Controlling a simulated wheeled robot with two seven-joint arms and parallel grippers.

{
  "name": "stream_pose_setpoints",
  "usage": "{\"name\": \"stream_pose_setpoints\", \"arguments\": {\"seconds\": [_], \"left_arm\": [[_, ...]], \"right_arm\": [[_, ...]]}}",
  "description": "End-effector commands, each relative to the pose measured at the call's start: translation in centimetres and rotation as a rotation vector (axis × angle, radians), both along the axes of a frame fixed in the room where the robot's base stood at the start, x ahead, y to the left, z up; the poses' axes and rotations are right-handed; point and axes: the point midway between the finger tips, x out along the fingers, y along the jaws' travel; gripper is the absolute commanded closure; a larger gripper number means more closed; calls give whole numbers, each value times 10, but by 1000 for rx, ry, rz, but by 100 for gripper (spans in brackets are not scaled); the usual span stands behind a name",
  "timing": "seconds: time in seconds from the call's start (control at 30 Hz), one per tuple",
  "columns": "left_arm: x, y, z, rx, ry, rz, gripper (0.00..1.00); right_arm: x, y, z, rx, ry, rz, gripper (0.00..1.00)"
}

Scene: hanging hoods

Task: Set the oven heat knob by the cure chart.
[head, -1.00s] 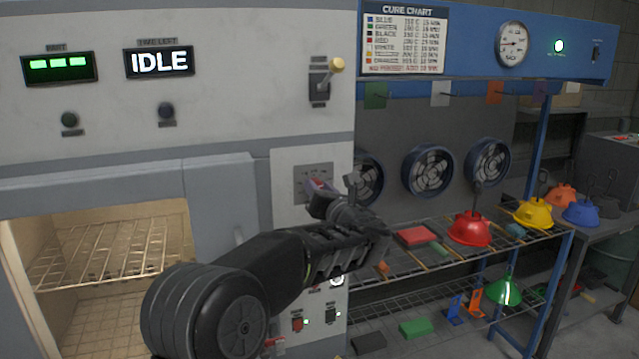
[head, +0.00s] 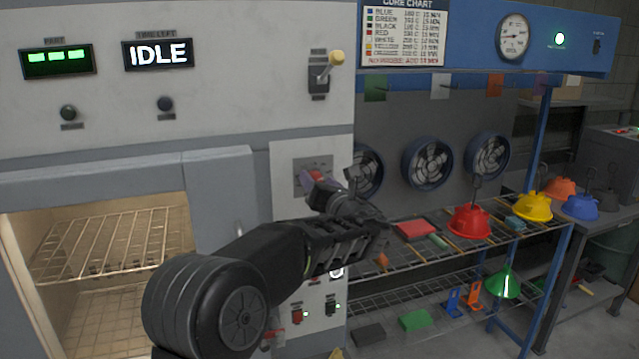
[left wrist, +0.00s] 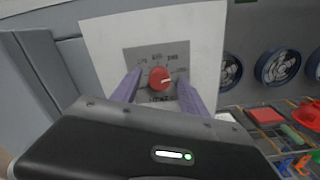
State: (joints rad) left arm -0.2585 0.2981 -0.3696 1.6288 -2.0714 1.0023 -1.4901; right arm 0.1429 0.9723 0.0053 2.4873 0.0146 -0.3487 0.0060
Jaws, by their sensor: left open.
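The red oven heat knob (left wrist: 160,78) sits on a grey dial plate (left wrist: 150,62) with small markings around it; its white pointer line points to the right. My left gripper (left wrist: 157,92) is open, its two purple fingers on either side of the knob; whether they touch it I cannot tell. In the head view, my left gripper (head: 322,186) is at the plate and partly hides the knob. The cure chart (head: 403,33) hangs at the top, with colour rows from blue to orange; its figures are too small to read surely. My right gripper is not in view.
The oven display (head: 158,54) reads IDLE, beside a part display (head: 57,61) with green bars. A lever (head: 320,72) with a yellow ball is above the knob plate. The oven chamber (head: 110,245) is open. A wire rack (head: 440,245) holding hoods stands right of my arm.

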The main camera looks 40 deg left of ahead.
Motion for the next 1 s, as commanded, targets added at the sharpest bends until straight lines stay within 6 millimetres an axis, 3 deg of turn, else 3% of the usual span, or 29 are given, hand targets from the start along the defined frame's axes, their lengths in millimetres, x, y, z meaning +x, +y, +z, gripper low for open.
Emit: {"name": "stream_pose_setpoints", "arguments": {"seconds": [0.17, 0.6, 1.0], "left_arm": [[-5, -7, -1, 0, -2, 0, 49], [-41, -60, -2, -1, 0, -2, 49], [-44, -64, 0, 0, 0, 0, 49]], "right_arm": [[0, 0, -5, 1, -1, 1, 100], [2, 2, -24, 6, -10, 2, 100], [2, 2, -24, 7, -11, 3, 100]]}}
